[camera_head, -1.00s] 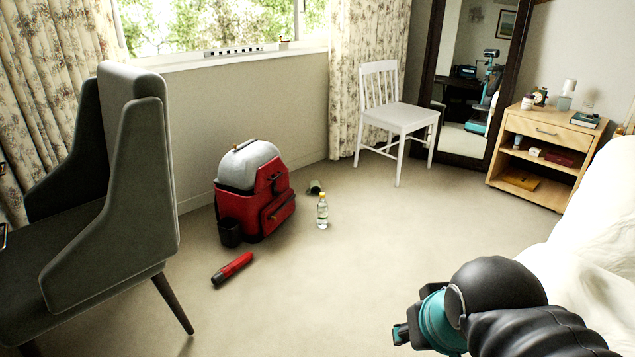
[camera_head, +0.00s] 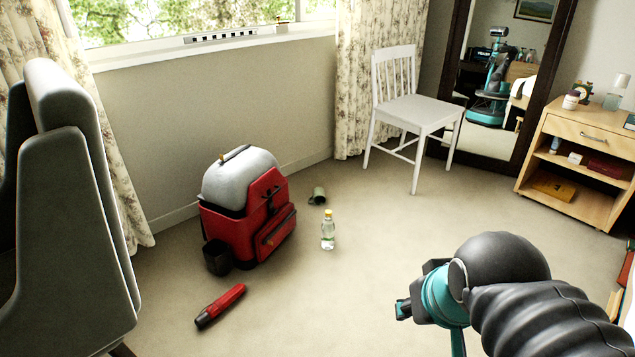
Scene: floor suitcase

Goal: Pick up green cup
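A small greyish-green cup (camera_head: 318,196) lies on its side on the floor, just right of the red and grey bag and behind a clear bottle. My gripper (camera_head: 403,309) shows only in small part at the lower right, in front of my arm. It is well apart from the cup, nearer to me and to the right. Its fingers are too small and too turned away to show whether they are open or shut.
The red bag (camera_head: 262,222) with a grey top stands on the carpet. A clear bottle (camera_head: 328,232) stands beside it; a red flashlight (camera_head: 220,305) lies nearer. A grey armchair (camera_head: 70,200) is at left, a white chair (camera_head: 415,110) behind. Carpet in the middle is clear.

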